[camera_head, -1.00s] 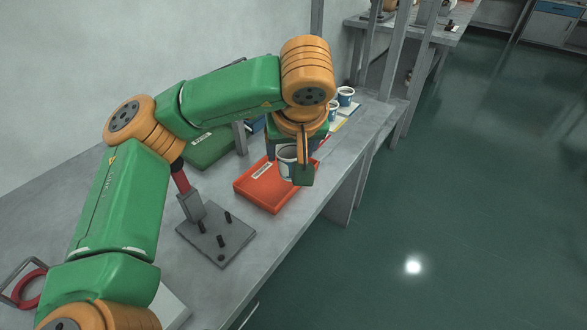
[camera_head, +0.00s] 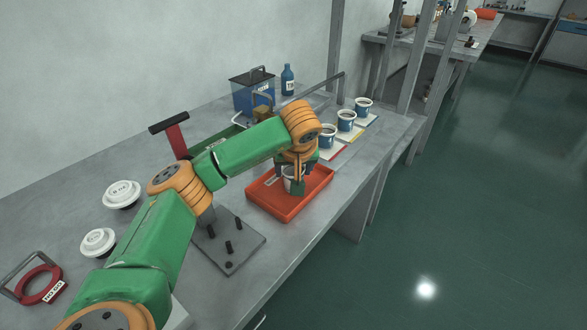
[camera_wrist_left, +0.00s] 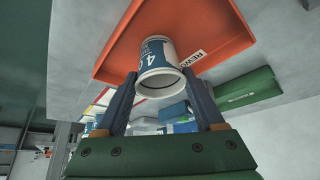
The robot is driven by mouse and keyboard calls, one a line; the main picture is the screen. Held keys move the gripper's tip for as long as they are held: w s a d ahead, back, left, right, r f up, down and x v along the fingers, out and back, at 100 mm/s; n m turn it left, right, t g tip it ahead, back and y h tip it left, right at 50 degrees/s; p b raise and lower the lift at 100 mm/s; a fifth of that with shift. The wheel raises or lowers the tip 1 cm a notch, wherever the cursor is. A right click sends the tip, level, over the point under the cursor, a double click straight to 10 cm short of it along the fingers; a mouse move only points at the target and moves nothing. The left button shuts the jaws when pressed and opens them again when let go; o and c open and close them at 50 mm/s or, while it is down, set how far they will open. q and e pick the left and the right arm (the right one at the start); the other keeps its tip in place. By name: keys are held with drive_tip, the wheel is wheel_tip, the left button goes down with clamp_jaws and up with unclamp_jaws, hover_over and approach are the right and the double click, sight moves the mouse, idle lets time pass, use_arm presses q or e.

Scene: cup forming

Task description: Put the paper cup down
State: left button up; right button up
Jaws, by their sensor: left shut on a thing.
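The paper cup (camera_head: 289,184) is white with a blue band, and it also shows in the left wrist view (camera_wrist_left: 155,52) with a large 4 on its side. My left gripper (camera_head: 297,182) is shut on it, with one finger on each side in the left wrist view (camera_wrist_left: 160,76). The cup is at the orange-red tray (camera_head: 262,204), inside its outline. I cannot tell whether its base touches the tray floor. The gripper hides part of the cup in the head view. My right gripper is not in view.
Several other things share the bench: three blue-and-white cups (camera_head: 346,121) on mats behind the tray, a grey plate with pegs (camera_head: 245,247) in front of it, a green tray (camera_head: 222,138), a blue box (camera_head: 252,95) and a bottle (camera_head: 287,80). The tray's right part looks clear.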

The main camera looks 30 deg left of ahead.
use_arm(q)
drive_tip(key=o, duration=1.3)
drive_tip(key=shift+f, duration=0.1)
drive_tip(key=p+v, duration=0.2)
drive_tip(key=v, duration=1)
drive_tip(key=shift+r+p, duration=0.25)
drive_tip(key=shift+p, duration=0.1)
